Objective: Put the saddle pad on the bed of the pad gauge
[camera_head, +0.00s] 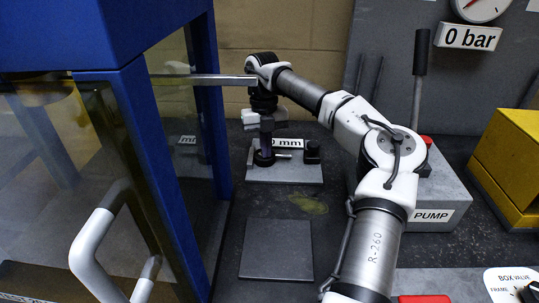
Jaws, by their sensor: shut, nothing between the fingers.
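A small black knobbed part (312,151) stands at the base's right side. Whether fingers and dark piece touch is unclear.
A blue-framed cabinet (150,160) with clear panels and a white handle (88,240) fills the left. A grey pump block (440,195) with an upright lever (420,60) and a yellow box (510,160) stand right. A flat dark square plate (277,250) lies bare in front.

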